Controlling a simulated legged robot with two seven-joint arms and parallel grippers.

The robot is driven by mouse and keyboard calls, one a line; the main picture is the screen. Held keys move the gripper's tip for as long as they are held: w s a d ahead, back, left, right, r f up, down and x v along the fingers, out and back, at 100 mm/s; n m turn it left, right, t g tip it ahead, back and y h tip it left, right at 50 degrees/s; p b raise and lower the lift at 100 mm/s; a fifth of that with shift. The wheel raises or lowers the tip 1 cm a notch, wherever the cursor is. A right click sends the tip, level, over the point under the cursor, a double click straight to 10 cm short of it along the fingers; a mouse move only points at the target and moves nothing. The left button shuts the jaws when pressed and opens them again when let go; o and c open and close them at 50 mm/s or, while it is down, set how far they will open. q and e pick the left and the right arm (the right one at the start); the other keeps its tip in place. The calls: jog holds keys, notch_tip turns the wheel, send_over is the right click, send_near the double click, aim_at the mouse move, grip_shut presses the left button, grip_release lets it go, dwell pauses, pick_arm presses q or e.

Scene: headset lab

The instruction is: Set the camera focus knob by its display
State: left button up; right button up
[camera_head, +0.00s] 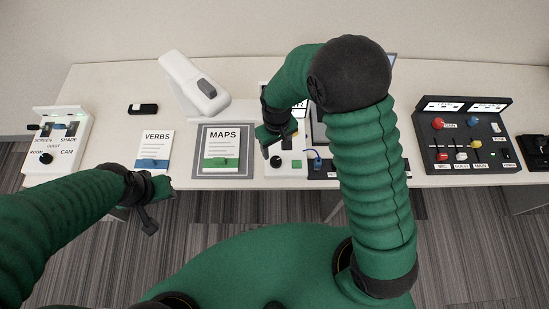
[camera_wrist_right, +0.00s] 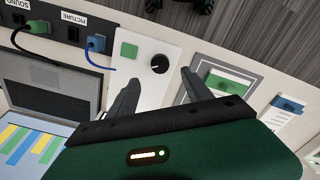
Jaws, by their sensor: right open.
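A white panel box (camera_head: 290,172) stands at the middle of the desk with a black round knob (camera_head: 276,161) and a green square button. In the right wrist view the knob (camera_wrist_right: 160,64) has a white pointer mark. A small display (camera_head: 300,109) at the box's back is partly hidden by my right arm, and its reading cannot be made out. My right gripper (camera_head: 274,141) hangs over the box. In the wrist view its open fingers (camera_wrist_right: 161,78) point toward the knob, one to each side and apart from it. My left gripper (camera_head: 156,205) hangs before the desk's front edge, seemingly empty.
MAPS (camera_head: 223,134) and VERBS (camera_head: 156,139) cards and a white document camera (camera_head: 192,82) stand left of the box. A labelled switch panel (camera_head: 57,145) is far left. A socket strip with plugged cables and a laptop (camera_wrist_right: 53,85) adjoin the box; a slider console (camera_head: 462,150) is right.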

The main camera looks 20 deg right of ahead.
aim_at(276, 160)
jog(key=f, duration=0.8)
jog(key=shift+w+f, duration=0.1)
jog(key=shift+w, duration=0.15)
jog(key=shift+a+f, duration=0.1)
jog(key=shift+f, duration=0.45)
jog(key=shift+c, duration=0.5)
grip_shut()
